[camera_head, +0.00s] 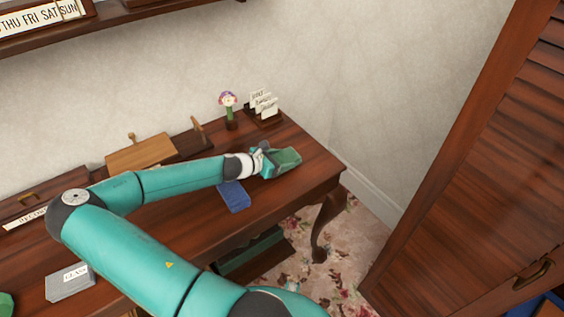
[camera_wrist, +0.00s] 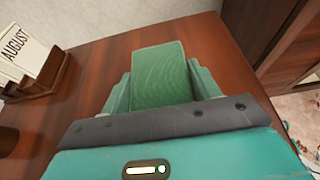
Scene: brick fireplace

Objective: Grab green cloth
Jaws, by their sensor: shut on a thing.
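The green cloth (camera_wrist: 161,75) is a folded block with a wavy surface texture. In the head view the cloth (camera_head: 287,158) is at the right end of the wooden desk. My gripper (camera_wrist: 160,88) is shut on it, with one teal finger on each side of the cloth. In the head view my gripper (camera_head: 270,160) is low over the desk top. I cannot tell whether the cloth touches the desk. Its near end is hidden behind the gripper body.
A blue folded cloth (camera_head: 233,196) lies on the desk (camera_head: 310,152) beside my arm. A card holder (camera_head: 264,112) and a flower figure (camera_head: 229,108) stand behind. A grey box (camera_head: 70,282) is at left. A louvred wooden door (camera_head: 470,170) stands at right.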

